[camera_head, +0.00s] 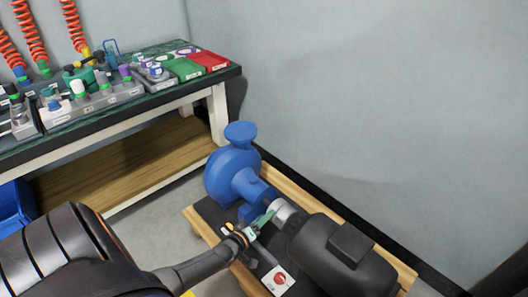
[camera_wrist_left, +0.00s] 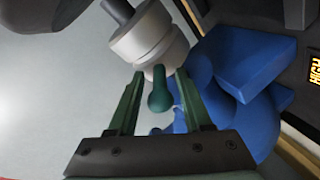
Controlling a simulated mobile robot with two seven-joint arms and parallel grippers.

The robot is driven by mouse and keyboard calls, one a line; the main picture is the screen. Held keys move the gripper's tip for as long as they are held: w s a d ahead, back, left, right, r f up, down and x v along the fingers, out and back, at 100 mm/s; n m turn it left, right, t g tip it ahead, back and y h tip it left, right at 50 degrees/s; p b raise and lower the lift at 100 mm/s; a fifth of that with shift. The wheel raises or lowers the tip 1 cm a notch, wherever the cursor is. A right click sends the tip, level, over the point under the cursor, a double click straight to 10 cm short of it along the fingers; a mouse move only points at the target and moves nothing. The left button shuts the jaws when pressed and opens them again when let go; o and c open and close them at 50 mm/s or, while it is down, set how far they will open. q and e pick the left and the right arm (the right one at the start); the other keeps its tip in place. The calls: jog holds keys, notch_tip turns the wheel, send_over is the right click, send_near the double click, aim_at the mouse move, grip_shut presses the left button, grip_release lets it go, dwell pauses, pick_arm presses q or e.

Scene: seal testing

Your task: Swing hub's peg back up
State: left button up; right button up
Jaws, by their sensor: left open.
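The hub (camera_head: 284,210) is a light grey metal coupling between the blue pump (camera_head: 232,172) and the dark motor (camera_head: 340,255). The hub also shows in the left wrist view (camera_wrist_left: 148,38). The peg (camera_wrist_left: 158,94) is a dark green, round-ended pin standing out from the hub. In the left wrist view my left gripper (camera_wrist_left: 160,75) is open, with its green fingers on either side of the peg; gaps show between peg and fingers. In the head view my left gripper (camera_head: 265,218) is beside the hub, and the peg cannot be made out there. My right gripper is not in view.
The pump and motor stand on a wood-edged base (camera_head: 397,268) on the floor near the grey wall. A control with a red button (camera_head: 279,279) sits beside the motor. A workbench (camera_head: 160,100) with fittings and red and green trays stands at the back left.

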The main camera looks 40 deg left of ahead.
pick_arm(q)
grip_shut()
dwell(1.4)
